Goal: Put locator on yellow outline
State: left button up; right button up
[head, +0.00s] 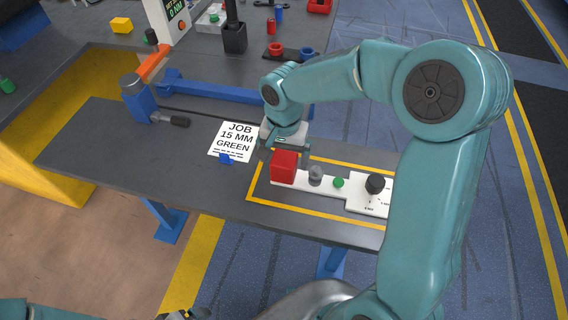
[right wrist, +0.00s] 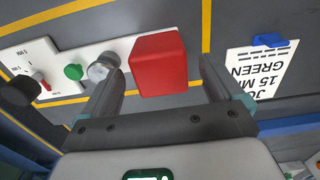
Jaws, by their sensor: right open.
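The locator is a white bar (head: 302,184) with a red block (head: 284,166) at its left end, a grey round peg, a green button and a square plate with a black knob (head: 375,183). It lies on the grey bench inside the yellow outline (head: 300,213); my right arm hides the outline's right end. My right gripper (head: 285,146) is open just above the red block. In the right wrist view the red block (right wrist: 158,63) shows between the spread fingers, and I cannot tell whether they touch it.
A job card (head: 232,140) reading "15 MM GREEN", with a blue clip, lies left of the outline. A blue bar (head: 215,91) and a dark holder (head: 234,38) are behind. The bench's front left is clear.

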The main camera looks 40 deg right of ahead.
notch_tip(320, 180, up, 8)
jog(key=shift+f, duration=0.25)
jog(key=shift+s+a+f, duration=0.1)
dwell(0.4)
